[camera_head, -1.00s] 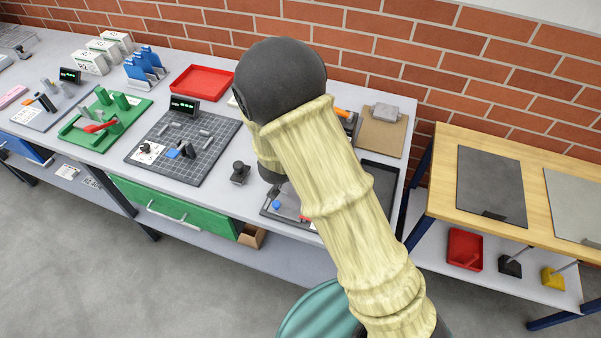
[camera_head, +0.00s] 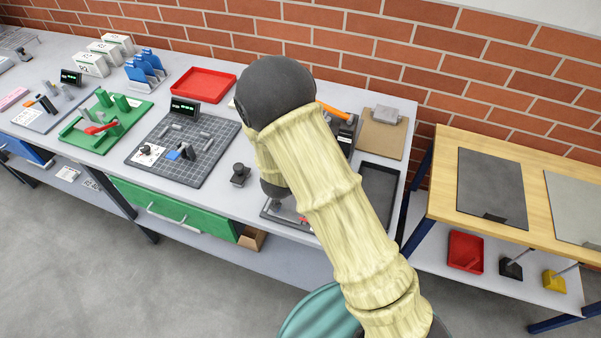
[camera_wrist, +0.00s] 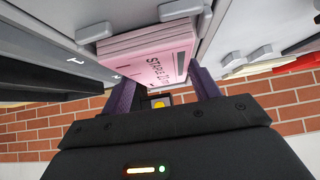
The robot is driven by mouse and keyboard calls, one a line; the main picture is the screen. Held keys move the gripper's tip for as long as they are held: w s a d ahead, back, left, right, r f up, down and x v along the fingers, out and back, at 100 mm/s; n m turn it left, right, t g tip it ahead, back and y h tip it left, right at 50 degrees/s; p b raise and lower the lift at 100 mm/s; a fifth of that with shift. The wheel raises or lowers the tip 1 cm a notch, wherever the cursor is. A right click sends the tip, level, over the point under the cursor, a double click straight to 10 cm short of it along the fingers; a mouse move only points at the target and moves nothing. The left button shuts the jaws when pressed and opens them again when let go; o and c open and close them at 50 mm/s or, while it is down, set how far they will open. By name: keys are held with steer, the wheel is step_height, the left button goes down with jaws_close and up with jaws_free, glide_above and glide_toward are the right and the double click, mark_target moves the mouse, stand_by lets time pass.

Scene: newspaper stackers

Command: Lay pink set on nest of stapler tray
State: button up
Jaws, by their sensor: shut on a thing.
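My gripper (camera_wrist: 165,92) shows in the wrist view with its two purple fingers around a pink set (camera_wrist: 150,58), a flat block of stacked pink layers with dark print beginning "STAPLE". It is shut on this set. In the head view my arm hides the gripper and the set. A dark, shallow tray (camera_head: 270,213) is partly visible behind my arm, with a small red part at its right. I cannot tell whether this is the stapler tray, and no nest can be made out.
An empty black tray (camera_head: 380,184) lies right of my arm, below a brown clipboard (camera_head: 382,138). A small black knob (camera_head: 239,175) stands left of my arm. A gridded board (camera_head: 185,150) and a red tray (camera_head: 203,83) lie farther left. A wooden table (camera_head: 447,168) stands at right.

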steer(key=shift+f, duration=0.15)
steer(key=o, duration=1.1)
steer(key=shift+r, duration=0.25)
steer(key=v, duration=1.1)
steer(key=shift+s+a+r+p, duration=0.15)
steer(key=shift+s+r+p, duration=0.15)
steer(key=shift+p, duration=0.1)
